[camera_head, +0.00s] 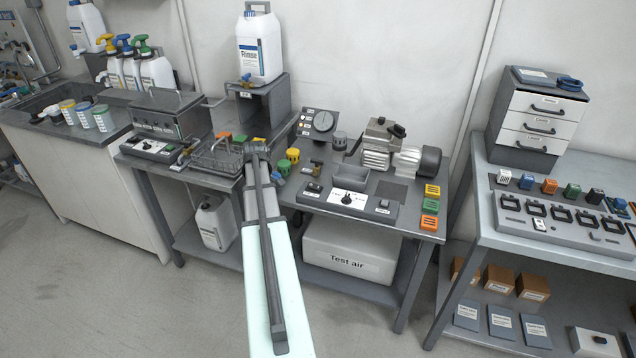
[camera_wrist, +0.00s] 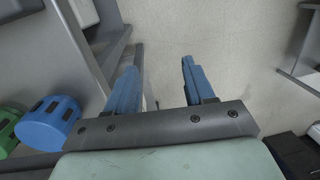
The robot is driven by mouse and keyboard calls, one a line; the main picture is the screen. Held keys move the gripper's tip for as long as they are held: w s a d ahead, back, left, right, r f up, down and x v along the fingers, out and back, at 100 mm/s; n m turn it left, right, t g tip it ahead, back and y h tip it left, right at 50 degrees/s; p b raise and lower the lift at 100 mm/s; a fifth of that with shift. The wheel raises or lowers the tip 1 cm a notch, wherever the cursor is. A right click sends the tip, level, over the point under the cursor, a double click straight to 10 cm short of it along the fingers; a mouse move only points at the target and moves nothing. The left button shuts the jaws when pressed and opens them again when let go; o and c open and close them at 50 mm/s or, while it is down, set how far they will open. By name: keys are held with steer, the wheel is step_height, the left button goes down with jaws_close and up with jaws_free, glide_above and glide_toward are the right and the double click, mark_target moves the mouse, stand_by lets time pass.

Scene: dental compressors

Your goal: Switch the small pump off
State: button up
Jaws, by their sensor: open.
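The small pump (camera_head: 385,150), a grey finned body with a dark round motor end, sits on the middle bench. In front of it is a grey control strip (camera_head: 348,200) with a dark switch at the left, a dial on a white plate in the middle and another dark switch at the right. The switch positions are too small to read. My gripper (camera_head: 256,148) is left of the pump and strip, near the wire basket. The wrist view shows its two blue fingers (camera_wrist: 158,82) apart with nothing between them. The pump and strip cannot be made out in the wrist view.
A wire basket (camera_head: 217,157) and a grey stand with a Rinse jug (camera_head: 259,45) are near my gripper. A gauge panel (camera_head: 318,125) stands left of the pump. Blue (camera_wrist: 48,122) and green (camera_wrist: 10,132) caps are left of my fingers.

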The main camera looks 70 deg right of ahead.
steer(key=s+d+r, duration=0.8)
steer(key=d+r, duration=0.1)
steer(key=r, duration=0.1)
steer(key=h, duration=0.1)
glide_toward(318, 187)
steer(key=shift+t, duration=0.4)
steer(key=f, duration=0.7)
steer(key=shift+s+a+f, duration=0.1)
steer(key=shift+s+f, duration=0.2)
steer(key=shift+s, duration=0.05)
steer(key=shift+c, duration=0.4)
